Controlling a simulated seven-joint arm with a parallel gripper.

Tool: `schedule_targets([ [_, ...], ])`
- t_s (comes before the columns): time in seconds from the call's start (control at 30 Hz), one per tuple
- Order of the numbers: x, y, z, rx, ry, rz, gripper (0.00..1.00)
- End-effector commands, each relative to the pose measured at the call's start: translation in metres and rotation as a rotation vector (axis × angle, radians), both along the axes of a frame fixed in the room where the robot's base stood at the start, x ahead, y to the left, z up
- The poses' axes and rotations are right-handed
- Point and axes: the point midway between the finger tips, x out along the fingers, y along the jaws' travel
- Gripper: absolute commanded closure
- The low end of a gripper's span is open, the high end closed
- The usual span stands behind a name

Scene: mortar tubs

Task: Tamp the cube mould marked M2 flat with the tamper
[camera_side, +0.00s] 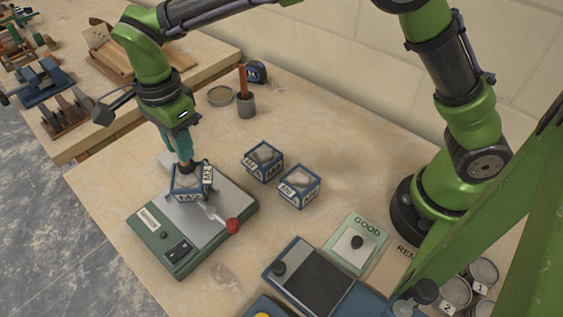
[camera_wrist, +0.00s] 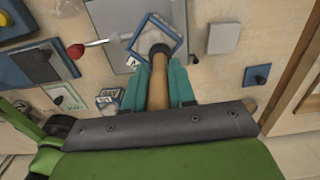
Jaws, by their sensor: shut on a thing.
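The blue-edged cube mould M2 (camera_side: 190,187) stands upright on the grey plate of a green machine (camera_side: 153,240). My gripper (camera_side: 185,165) is directly above it, pointing down. In the wrist view my gripper (camera_wrist: 162,72) is shut on the wooden handle of the tamper (camera_wrist: 158,90). The tamper's dark round head is over the opening of the mould (camera_wrist: 179,42), within its rim. I cannot tell whether the head presses on the grey fill, which is mostly hidden.
Two similar moulds (camera_side: 263,160) (camera_side: 299,187) stand to the right. A red-knobbed lever (camera_side: 232,225) is close to M2. A grey cup (camera_side: 246,105) with an orange-handled tool stands behind. A GOOD pad (camera_side: 356,243) and dark plate (camera_side: 316,280) are in front right.

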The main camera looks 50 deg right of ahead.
Motion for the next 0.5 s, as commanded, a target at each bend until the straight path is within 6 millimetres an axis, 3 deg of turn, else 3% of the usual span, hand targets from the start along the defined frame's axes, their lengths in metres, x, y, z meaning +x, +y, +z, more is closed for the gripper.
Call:
schedule_targets([
  [0.5, -0.0009, 0.0002, -0.0049, -0.002, 0.004, 0.001, 1.00],
])
